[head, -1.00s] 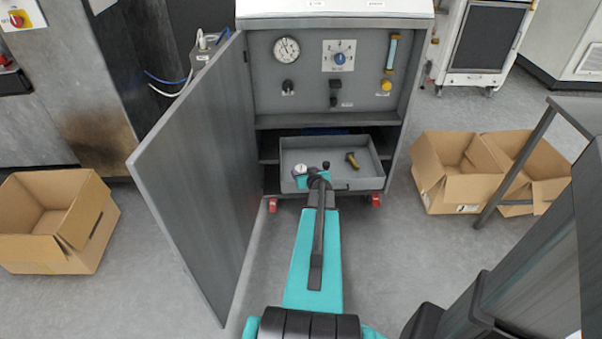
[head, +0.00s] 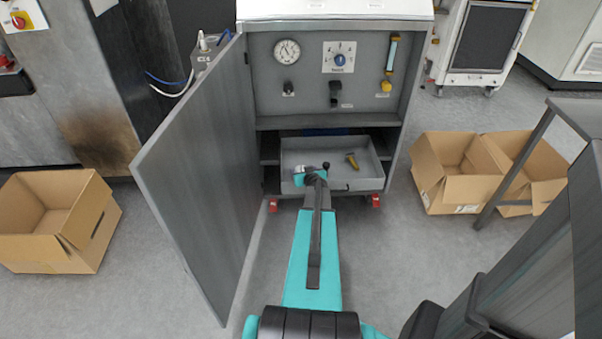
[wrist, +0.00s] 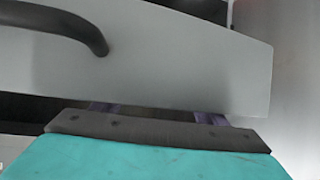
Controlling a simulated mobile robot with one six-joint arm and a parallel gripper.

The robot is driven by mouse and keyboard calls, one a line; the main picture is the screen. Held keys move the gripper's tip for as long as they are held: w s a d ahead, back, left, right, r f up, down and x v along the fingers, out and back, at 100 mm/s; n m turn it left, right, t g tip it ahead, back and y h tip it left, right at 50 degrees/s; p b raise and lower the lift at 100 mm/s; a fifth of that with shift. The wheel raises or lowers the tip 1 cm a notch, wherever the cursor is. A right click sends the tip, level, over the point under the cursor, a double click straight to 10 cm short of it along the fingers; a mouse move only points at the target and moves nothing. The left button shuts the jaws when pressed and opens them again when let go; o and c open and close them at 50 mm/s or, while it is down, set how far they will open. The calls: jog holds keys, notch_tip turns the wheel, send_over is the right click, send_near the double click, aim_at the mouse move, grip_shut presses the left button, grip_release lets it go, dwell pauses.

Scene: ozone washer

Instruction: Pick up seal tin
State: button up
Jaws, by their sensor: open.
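No seal tin can be made out now in the head view. The open grey drawer (head: 368,184) is low in the cabinet, and my gripper (head: 299,176) is at its left front part, covering that corner. In the wrist view, the two purple-grey fingers of my gripper (wrist: 157,113) stand wide apart. Their tips are hidden behind the pale drawer front (wrist: 185,70). Nothing shows between the visible parts of the fingers. A brass fitting (head: 352,160) lies in the drawer, right of my gripper.
The cabinet door (head: 195,180) stands open just left of my arm. A dark handle (wrist: 75,25) sticks out from the drawer front. Cardboard boxes stand on the floor at left (head: 55,220) and right (head: 450,175). A dark table (head: 570,110) is at right.

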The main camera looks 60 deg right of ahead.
jog(key=shift+w+d+f, duration=0.15)
jog(key=shift+w+d, duration=0.05)
dwell(0.5)
jog(key=c, duration=1.1)
